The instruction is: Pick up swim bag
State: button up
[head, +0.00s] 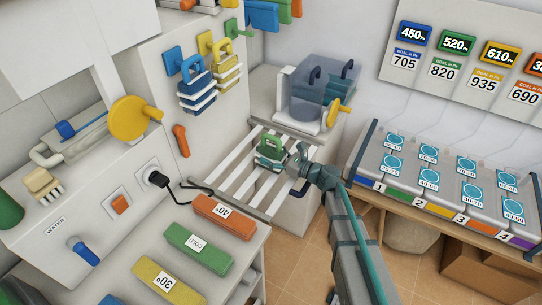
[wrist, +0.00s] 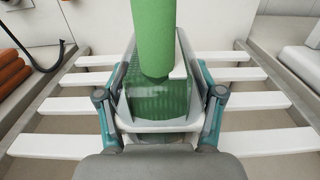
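The swim bag appears to be the small green bag (head: 270,149) with white stripes and a looped green handle. It rests on the white slatted rack in the head view. In the wrist view its green body (wrist: 155,100) lies between my fingers, and the thick green handle (wrist: 153,35) rises in front of the camera. My gripper (head: 293,160) is at the bag's right side in the head view. Its two fingers (wrist: 158,92) are spread, one on each side of the bag. I cannot see clear contact of the fingertips, which are partly hidden.
The slatted rack (head: 237,181) surrounds the bag. A blue striped bag (head: 197,90) and a yellow one (head: 228,76) hang on the wall. A clear-sided machine (head: 318,92) stands behind. Coloured blocks (head: 199,247) lie on the near counter, and a black cable (head: 188,184) runs beside the rack.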

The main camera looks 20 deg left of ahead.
jog(key=c, duration=0.6)
jog(key=shift+c, duration=0.3)
jog(key=shift+r, duration=0.1)
jog(key=shift+r, duration=0.8)
jog(key=s+d+r+b, duration=0.3)
jog(key=s+d+r, duration=0.4)
jog(key=s+r, duration=0.4)
jog(key=shift+s+d+r+b, duration=0.15)
jog(key=shift+s+d+b, duration=0.05)
jog(key=shift+s+b, duration=0.25)
